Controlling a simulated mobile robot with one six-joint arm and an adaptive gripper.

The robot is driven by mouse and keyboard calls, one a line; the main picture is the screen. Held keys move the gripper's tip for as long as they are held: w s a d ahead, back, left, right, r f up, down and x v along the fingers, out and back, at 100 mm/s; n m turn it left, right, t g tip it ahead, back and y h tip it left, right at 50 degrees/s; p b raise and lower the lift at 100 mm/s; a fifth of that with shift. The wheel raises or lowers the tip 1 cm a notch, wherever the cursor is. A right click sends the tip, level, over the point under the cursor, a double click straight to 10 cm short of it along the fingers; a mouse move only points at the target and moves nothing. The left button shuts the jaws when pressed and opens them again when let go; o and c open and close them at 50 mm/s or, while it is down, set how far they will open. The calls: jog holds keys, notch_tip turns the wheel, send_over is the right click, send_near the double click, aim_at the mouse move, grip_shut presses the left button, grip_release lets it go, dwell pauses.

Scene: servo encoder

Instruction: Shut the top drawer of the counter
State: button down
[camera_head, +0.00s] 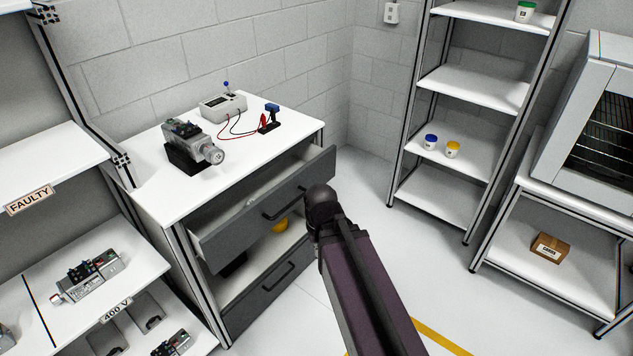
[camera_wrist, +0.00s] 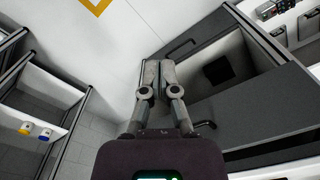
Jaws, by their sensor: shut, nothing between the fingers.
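The counter (camera_head: 170,190) has a white top and stands against the wall. Its top drawer (camera_head: 240,222) is pulled out, with a dark grey front and a black bar handle (camera_head: 286,203). In the head view, the end of my arm is just right of the drawer's front, and my fingers cannot be made out. In the wrist view my gripper (camera_wrist: 158,72) is shut and empty, its fingertips together. The top drawer's front (camera_wrist: 265,108) lies to the right of it there. I cannot tell whether my gripper touches the drawer.
Below the top drawer is an open space with a yellow item (camera_head: 280,226) and a black box (camera_wrist: 218,70). A lower drawer (camera_head: 262,300) looks shut. Clear floor lies right, before a shelf rack (camera_head: 440,147).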

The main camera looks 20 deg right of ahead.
jog(key=w+d+m+t+y+b, duration=0.1)
jog(key=w+d+m+t+b, duration=0.1)
jog(key=w+d+m, duration=0.3)
jog(key=w+d+f+m+t+y+b, duration=0.1)
jog(key=w+d+m, duration=0.5)
jog(key=w+m, duration=0.8)
jog(key=w+d+m+t+y+b, duration=0.3)
jog(key=w+d+m, duration=0.3)
jog(key=w+m, duration=0.4)
jog(key=shift+f+t+b, duration=0.4)
jog(key=shift+t+b, duration=0.2)
jog(key=shift+b, duration=0.05)
jog(key=shift+w+f, duration=0.1)
jog(key=b, duration=0.7)
send_near(314, 183)
jog(key=x, duration=0.6)
jog(key=shift+w+a+f, duration=0.1)
jog(key=shift+a+f, duration=0.05)
jog(key=shift+f, duration=0.05)
